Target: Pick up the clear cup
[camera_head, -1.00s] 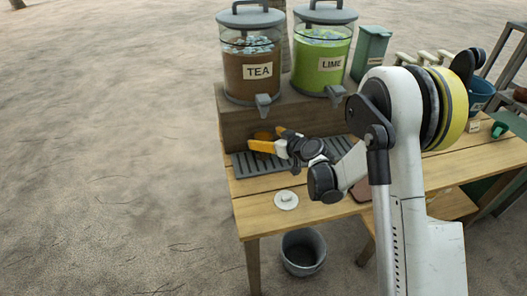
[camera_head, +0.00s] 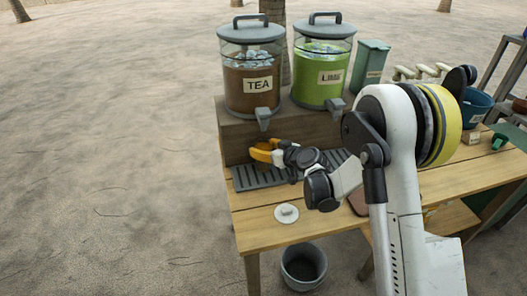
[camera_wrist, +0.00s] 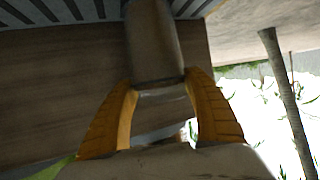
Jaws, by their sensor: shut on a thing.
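My gripper (camera_head: 264,151), with orange fingers, is over the back left of the grey drip tray, in front of the wooden block under the tea dispenser. In the wrist view my gripper (camera_wrist: 160,86) has a finger on each side of a see-through, brownish-looking shape, which I take to be the clear cup (camera_wrist: 155,48). The fingers are shut on it near its pale edge. The cup cannot be made out clearly in the head view, where the fingers and wrist cover that spot. I cannot tell whether it is off the tray.
The tea dispenser (camera_head: 252,78) and lime dispenser (camera_head: 322,72) stand on the block (camera_head: 236,127), their taps above the gripper's area. The slatted drip tray (camera_head: 262,180) lies below. A white lid-like disc (camera_head: 286,213) lies on the table's front left. A bucket (camera_head: 303,266) stands on the ground.

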